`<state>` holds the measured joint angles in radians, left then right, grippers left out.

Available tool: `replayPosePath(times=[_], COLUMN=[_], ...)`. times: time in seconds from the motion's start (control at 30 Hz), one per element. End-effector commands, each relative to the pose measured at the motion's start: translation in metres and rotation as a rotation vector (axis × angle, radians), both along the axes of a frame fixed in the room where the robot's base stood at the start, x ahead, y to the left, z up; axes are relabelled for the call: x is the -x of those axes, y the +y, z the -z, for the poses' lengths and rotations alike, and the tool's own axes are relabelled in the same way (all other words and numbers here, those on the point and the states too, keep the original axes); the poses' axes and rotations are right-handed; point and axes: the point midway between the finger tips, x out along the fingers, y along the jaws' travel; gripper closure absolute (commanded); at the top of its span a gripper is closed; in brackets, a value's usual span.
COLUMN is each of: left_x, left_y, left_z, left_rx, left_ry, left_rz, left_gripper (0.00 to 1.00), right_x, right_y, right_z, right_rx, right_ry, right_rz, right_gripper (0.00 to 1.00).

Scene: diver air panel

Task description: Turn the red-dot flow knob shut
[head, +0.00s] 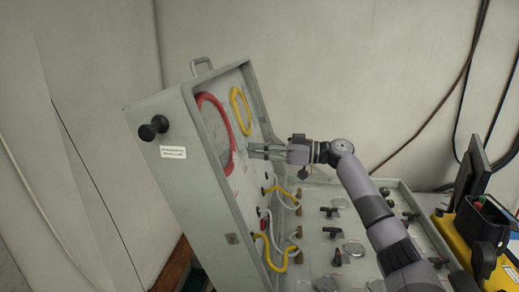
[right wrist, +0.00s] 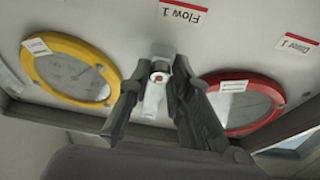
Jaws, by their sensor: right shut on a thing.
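The red-dot flow knob (right wrist: 154,98) is a small pale knob with a red dot on its end, on the panel below the "Flow 1" label (right wrist: 184,12) in the right wrist view. My right gripper (right wrist: 155,85) is shut on it, with one dark finger on each side. In the head view, my right gripper (head: 255,151) reaches from the right to the upright panel of the open case. The knob is not clearly visible there. My left gripper is not in view.
The knob lies between a yellow-rimmed gauge (right wrist: 112,93) and a red-rimmed gauge (right wrist: 276,97). The open grey case (head: 165,120) has yellow and white hoses (head: 274,250) below the gripper. Several valves and gauges fill its lower part. A yellow box (head: 455,237) stands at right.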

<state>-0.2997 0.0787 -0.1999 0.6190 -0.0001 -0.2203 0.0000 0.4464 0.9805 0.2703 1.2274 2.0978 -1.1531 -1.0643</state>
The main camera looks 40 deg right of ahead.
Motion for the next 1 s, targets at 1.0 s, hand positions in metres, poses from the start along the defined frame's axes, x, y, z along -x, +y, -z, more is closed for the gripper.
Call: replayPosePath(times=[1.0], left_x=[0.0], left_y=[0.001], left_z=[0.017], left_rx=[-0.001], left_ry=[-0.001], left_rz=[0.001], left_gripper=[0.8], right_x=[0.002], right_y=[0.003], right_z=[-0.002], right_rx=[-0.351], right_ry=[0.282], right_rz=[0.149], right_gripper=[1.0])
